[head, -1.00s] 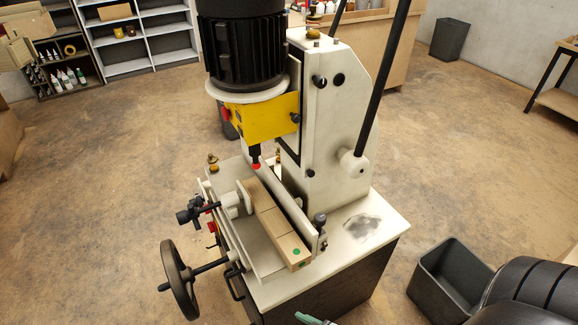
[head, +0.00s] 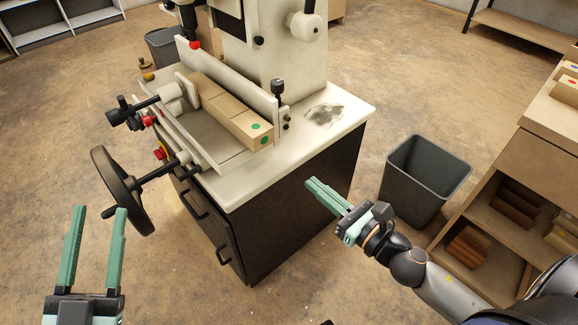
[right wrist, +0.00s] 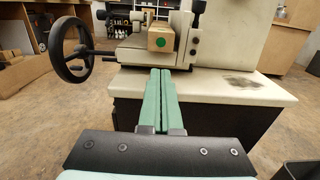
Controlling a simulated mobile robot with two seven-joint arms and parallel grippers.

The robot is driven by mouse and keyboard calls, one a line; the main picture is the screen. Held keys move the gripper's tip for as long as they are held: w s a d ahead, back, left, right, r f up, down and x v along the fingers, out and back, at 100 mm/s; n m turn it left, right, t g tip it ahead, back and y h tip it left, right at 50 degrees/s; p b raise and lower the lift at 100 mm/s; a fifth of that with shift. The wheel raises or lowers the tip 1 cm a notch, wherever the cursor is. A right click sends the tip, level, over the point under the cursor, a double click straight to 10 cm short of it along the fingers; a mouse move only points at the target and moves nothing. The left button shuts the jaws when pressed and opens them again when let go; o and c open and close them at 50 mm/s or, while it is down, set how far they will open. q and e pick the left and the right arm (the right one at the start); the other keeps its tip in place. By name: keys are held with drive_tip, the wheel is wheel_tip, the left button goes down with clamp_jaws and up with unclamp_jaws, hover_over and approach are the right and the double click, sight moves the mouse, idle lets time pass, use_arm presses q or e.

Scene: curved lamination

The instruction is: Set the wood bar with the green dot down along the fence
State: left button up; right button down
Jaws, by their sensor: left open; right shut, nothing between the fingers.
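The wood bar with the green dot (head: 232,112) lies on the machine's bed, lengthwise along the pale fence (head: 235,78). Green dots show on its near end, on the top and on the end face. In the right wrist view its end face (right wrist: 154,35) with a green dot is straight ahead. A round clamp pad (head: 186,90) stands at the bar's left side; I cannot tell whether it touches. My left gripper (head: 98,208) is open and empty, in front of the handwheel. My right gripper (head: 310,184) is shut and empty, in front of the cabinet, apart from the bar.
A black handwheel (head: 122,190) sticks out at the machine's left front. A black knob (head: 278,88) stands at the fence's near end. A grey bin (head: 425,175) is on the floor right of the machine. A shelf unit with wood pieces (head: 515,180) is at the right.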

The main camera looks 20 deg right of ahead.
drive_tip(key=w, duration=0.1)
drive_tip(key=p, duration=0.1)
approach(264, 143)
drive_tip(key=x, duration=0.5)
drive_tip(key=shift+w, duration=0.2)
drive_tip(key=shift+w+a+f, duration=0.1)
drive_tip(key=shift+w+a, duration=0.15)
drive_tip(key=shift+w, duration=0.3)
use_arm(q)
drive_tip(key=shift+w+a+f+n+g+y, duration=0.1)
drive_tip(key=shift+w+f+n+g+y, duration=0.2)
drive_tip(key=shift+f, duration=0.55)
drive_tip(key=shift+w+a+f+n+g+y, duration=0.15)
drive_tip(key=shift+f+n+g+y, duration=0.25)
drive_tip(key=shift+f, duration=0.45)
drive_tip(key=shift+w+d+f+n+g+y, duration=0.1)
drive_tip(key=shift+w+f+n+g+y, duration=0.2)
drive_tip(key=shift+f, duration=0.55)
use_arm(e)
drive_tip(key=shift+w, duration=0.1)
